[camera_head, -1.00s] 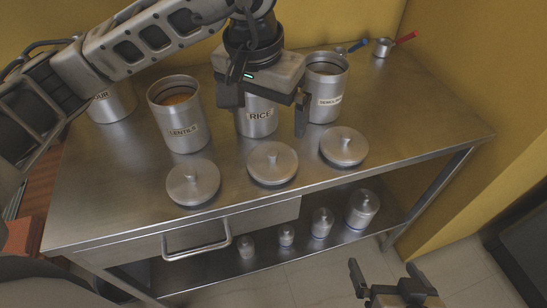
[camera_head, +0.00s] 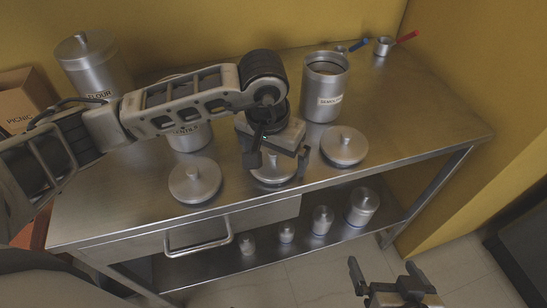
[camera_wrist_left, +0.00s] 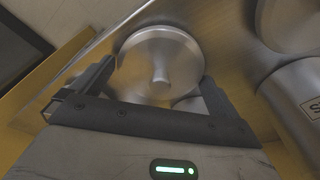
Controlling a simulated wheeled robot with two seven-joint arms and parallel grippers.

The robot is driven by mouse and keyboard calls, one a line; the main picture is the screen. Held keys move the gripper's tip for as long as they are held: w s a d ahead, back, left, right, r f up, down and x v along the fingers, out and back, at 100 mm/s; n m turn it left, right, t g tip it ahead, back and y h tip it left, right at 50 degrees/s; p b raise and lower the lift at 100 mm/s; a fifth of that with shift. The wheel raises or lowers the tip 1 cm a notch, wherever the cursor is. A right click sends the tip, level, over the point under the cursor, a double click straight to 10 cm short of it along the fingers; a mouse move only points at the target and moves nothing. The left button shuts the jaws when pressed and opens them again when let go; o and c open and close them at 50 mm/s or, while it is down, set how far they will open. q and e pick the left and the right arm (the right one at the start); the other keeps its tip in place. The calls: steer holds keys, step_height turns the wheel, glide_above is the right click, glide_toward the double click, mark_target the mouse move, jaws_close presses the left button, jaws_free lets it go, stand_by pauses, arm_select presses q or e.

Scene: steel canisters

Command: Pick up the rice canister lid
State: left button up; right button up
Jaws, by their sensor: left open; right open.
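The middle round steel lid (camera_head: 272,182), in front of where the rice canister stood in view, lies on the steel table, partly hidden by my left gripper. My left gripper (camera_head: 277,165) is open and points down just above this lid. In the left wrist view the lid (camera_wrist_left: 150,55) and its knob show between the two spread fingers (camera_wrist_left: 155,85); I cannot tell whether they touch it. The rice canister is hidden behind my left arm. My right gripper (camera_head: 386,270) is open and empty, in front of the table.
A left lid (camera_head: 194,180) and a right lid (camera_head: 343,146) flank it. The open semolina canister (camera_head: 324,88) stands behind. The lentils canister (camera_head: 190,138) is partly covered by my arm. A lidded flour canister (camera_head: 95,72) stands back left.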

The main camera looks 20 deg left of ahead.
arm_select(q)
steer(key=c, duration=0.7)
steer(key=shift+r, duration=0.1)
